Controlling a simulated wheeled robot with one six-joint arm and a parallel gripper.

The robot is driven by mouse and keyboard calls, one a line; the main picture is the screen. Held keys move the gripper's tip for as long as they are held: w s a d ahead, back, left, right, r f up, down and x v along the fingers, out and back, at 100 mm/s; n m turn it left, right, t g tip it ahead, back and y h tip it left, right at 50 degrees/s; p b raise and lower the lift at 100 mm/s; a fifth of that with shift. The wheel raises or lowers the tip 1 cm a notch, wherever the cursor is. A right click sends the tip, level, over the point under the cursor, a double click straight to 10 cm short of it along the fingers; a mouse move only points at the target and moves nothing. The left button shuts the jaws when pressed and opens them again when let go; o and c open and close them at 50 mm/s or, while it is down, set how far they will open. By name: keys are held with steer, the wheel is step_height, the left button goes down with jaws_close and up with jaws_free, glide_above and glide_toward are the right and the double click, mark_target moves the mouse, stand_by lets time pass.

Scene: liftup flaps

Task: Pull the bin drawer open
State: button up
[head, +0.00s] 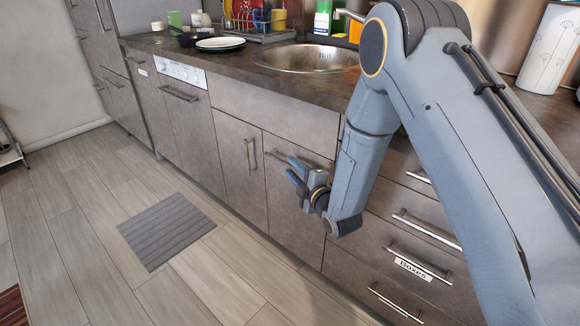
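No drawer carries a readable bin label. The grey-brown front (290,215) under the sink, with a horizontal bar handle (275,155) near its top, stands flush with its neighbours, shut. My gripper (290,167) is in front of this panel, close to the handle and slightly below it in the picture. Its two blue-grey fingers are spread apart with nothing seen between them. I cannot tell whether a finger touches the handle. My gripper and wrist hide part of the panel's right side.
A narrow door (238,165) with a vertical handle is left of the panel. To the right is a stack of shut drawers, one labelled "Boxes" (412,268). The counter holds a sink (310,58) and dish rack.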

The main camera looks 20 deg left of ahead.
steer(key=shift+x, duration=1.3)
jaws_close()
steer(key=shift+s, duration=0.1)
